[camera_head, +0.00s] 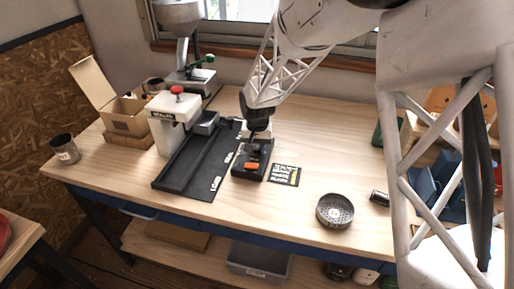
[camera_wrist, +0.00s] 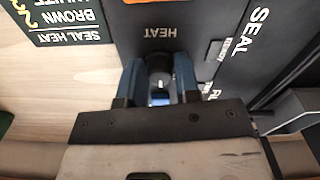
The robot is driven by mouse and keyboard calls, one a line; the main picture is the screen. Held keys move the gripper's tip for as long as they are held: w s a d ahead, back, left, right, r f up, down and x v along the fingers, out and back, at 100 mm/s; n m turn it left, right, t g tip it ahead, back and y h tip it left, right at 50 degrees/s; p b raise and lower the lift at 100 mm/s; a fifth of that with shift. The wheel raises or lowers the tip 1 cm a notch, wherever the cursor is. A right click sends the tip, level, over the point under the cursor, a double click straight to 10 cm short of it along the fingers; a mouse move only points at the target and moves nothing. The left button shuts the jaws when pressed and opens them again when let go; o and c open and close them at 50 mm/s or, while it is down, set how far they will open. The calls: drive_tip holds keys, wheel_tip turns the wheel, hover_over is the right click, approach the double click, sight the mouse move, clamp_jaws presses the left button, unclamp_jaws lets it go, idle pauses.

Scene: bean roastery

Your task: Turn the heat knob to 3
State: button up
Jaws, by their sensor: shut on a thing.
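The heat knob (camera_wrist: 159,82) is a small dark round knob below the word HEAT on a black control box, seen in the wrist view. My gripper (camera_wrist: 158,80) has its two blue fingers closed around the knob's sides. The knob's pointer and numbers are hidden or too small to read. In the head view the control box (camera_head: 246,172) stands on the bench with an orange switch (camera_head: 251,165) at its front. My gripper (camera_head: 258,136) points down at the box's back part there and covers the knob.
A black tray marked LOAD (camera_head: 190,180) and a white sealing machine (camera_head: 172,121) stand left of the box. A seal heat card (camera_head: 285,175) lies to its right. A round perforated tin (camera_head: 334,211) sits near the front edge. The bench front centre is clear.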

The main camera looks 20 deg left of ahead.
sight(257, 148)
drive_tip(key=shift+m, duration=0.3)
drive_tip(key=o, duration=0.9)
drive_tip(key=shift+r, duration=3.95)
